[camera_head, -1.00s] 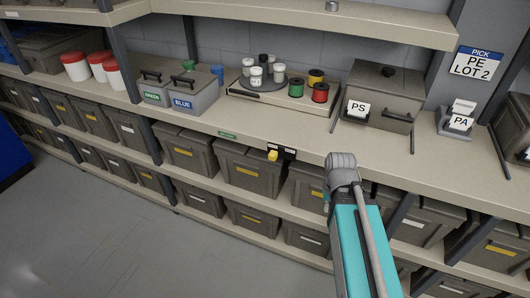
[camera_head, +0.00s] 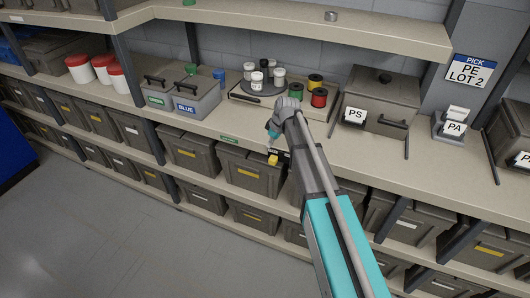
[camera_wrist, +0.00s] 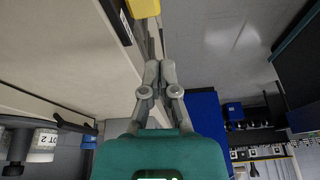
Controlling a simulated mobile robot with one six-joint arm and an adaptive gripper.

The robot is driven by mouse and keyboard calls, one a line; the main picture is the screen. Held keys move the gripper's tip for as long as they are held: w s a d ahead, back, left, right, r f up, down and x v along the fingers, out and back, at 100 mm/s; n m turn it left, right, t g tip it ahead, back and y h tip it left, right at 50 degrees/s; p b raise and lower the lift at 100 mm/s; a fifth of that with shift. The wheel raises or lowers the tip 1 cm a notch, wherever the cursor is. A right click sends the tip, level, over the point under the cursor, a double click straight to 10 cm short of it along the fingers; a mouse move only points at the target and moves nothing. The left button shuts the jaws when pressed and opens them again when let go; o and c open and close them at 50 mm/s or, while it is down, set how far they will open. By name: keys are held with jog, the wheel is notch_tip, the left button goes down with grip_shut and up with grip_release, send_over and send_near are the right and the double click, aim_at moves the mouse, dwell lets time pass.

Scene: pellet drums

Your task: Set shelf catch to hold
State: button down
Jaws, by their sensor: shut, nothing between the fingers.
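The shelf catch is a yellow block (camera_head: 272,160) on the front edge of the middle shelf, beside a small dark label plate. In the head view my arm partly covers the plate. In the wrist view the yellow block (camera_wrist: 145,8) is at the top edge, cut off by the frame, with the dark plate (camera_wrist: 119,20) to its left. My gripper (camera_head: 270,134) is near the shelf front, just above the catch in the head view. In the wrist view its fingers (camera_wrist: 160,64) are together and empty, pointing towards the block with a gap between.
Grey bins (camera_head: 252,172) fill the shelf below. The floor (camera_head: 110,220) in front is clear.

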aim_at(280, 160)
jog(key=shift+w+a+r+n, duration=0.2)
jog(key=shift+w+a+n, duration=0.1)
jog(key=shift+w+a, duration=0.2)
jog(key=shift+w+a+r+n, duration=0.2)
jog(key=shift+w+a+n, duration=0.15)
jog(key=shift+a, duration=0.25)
jog(key=shift+f, duration=0.15)
notch_tip(280, 160, down, 9)
jog(key=b, duration=0.9)
jog(key=shift+s+d, duration=0.15)
jog(key=shift+d, duration=0.2)
jog(key=shift+d+f, duration=0.1)
jog(key=shift+s+d, duration=0.3)
jog(key=shift+d, duration=0.55)
jog(key=shift+s+d, duration=0.35)
jog(key=shift+d, duration=0.5)
jog(key=shift+s+d, duration=0.3)
jog(key=shift+d, duration=0.55)
